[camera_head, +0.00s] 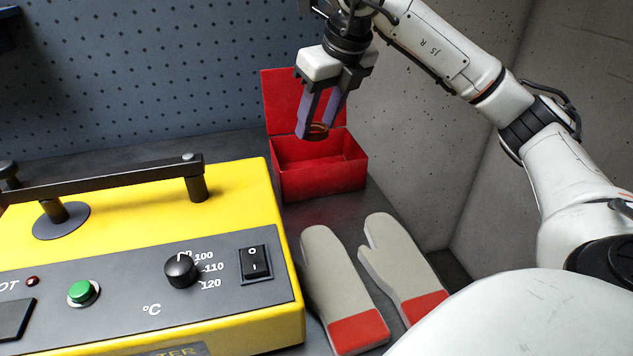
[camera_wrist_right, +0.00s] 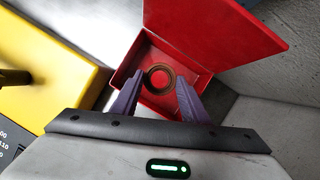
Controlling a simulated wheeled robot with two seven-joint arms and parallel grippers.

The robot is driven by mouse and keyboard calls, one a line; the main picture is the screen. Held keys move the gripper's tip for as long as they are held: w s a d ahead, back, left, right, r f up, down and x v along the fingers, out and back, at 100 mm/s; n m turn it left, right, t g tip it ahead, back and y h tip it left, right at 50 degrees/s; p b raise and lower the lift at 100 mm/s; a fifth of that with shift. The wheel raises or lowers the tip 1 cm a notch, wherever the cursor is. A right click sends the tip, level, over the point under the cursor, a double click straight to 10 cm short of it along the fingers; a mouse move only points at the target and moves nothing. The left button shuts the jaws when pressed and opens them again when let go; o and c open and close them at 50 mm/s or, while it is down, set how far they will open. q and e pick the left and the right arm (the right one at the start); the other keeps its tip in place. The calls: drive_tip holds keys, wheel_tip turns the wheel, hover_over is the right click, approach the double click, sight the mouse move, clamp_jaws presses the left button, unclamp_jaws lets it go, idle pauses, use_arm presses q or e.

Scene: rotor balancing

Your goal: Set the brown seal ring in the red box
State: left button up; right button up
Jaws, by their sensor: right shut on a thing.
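The red box (camera_head: 322,184) stands on the bench against the back wall with its lid raised. It also shows in the right wrist view (camera_wrist_right: 200,62), where its inside looks empty. My right gripper (camera_head: 317,132) is above the box opening, pointing down. Its purple fingers are shut on the brown seal ring (camera_head: 318,133). In the right wrist view the ring (camera_wrist_right: 160,79) sits between the fingertips (camera_wrist_right: 160,88), with the red floor of the box seen through it. The ring appears held above the box floor. My left gripper is not in view.
A yellow heater unit (camera_head: 240,220) with a dark handle, knob and switches fills the left of the bench. Two grey mitts (camera_head: 335,270) with red cuffs lie in front of the box. A perforated panel (camera_head: 160,70) stands behind, and a grey wall is to the right.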

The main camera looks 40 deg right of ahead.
sight(323, 138)
drive_tip(key=shift+m, duration=0.4)
drive_tip(key=f, duration=0.4)
drive_tip(key=f+b, duration=0.1)
drive_tip(key=f, duration=0.1)
drive_tip(key=shift+d, duration=0.35)
wheel_tip(323, 138, down, 4)
drive_tip(key=shift+f+b, duration=0.1)
drive_tip(key=shift+b, duration=0.25)
drive_tip(key=o, duration=0.6)
drive_tip(key=shift+c, duration=0.2)
drive_tip(key=o, duration=0.4)
drive_tip(key=shift+o, duration=0.2)
